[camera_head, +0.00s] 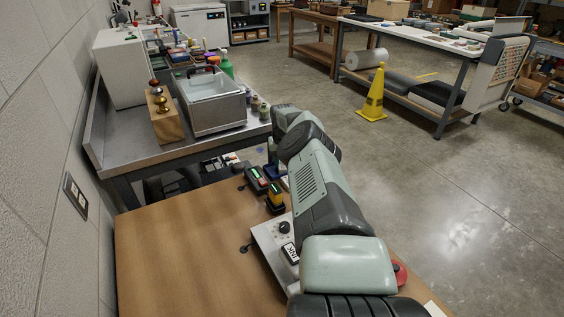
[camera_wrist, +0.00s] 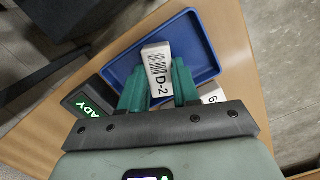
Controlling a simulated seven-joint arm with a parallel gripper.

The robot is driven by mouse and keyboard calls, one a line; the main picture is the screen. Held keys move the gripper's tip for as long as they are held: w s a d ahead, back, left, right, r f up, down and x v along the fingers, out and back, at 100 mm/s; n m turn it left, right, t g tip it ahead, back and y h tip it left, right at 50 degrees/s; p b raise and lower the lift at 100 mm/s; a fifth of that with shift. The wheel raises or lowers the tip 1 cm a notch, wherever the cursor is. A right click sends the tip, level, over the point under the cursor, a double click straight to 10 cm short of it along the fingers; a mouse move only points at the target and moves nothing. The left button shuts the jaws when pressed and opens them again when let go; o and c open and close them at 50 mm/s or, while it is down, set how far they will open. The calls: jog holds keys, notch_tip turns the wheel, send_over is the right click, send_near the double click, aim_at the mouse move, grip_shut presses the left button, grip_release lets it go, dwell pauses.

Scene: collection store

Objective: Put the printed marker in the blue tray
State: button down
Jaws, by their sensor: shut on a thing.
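The printed marker (camera_wrist: 157,60) is a white block with a barcode and "D-2" in the wrist view. My gripper (camera_wrist: 158,68) has its two teal fingers shut on the marker's sides. The blue tray (camera_wrist: 203,38) is a shallow rectangle with a raised rim. The marker is over the tray's inside in this view; I cannot tell whether it touches the floor of the tray. In the head view my arm hides the marker and most of the tray.
A dark device with a green display (camera_wrist: 87,105) is beside the tray, left of my fingers. A white piece marked "6" (camera_wrist: 211,96) shows partly at the right. The wooden tabletop (camera_head: 170,255) is clear at its front left. A metal bench (camera_head: 130,140) stands beyond.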

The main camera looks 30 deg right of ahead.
aim_at(283, 167)
jog(key=c, duration=0.8)
grip_release()
jog(key=shift+r, duration=0.1)
jog(key=r, duration=0.4)
jog(key=s+r, duration=0.1)
jog(key=r, duration=0.7)
jog(key=shift+s+a, duration=0.2)
jog(key=shift+a, duration=0.05)
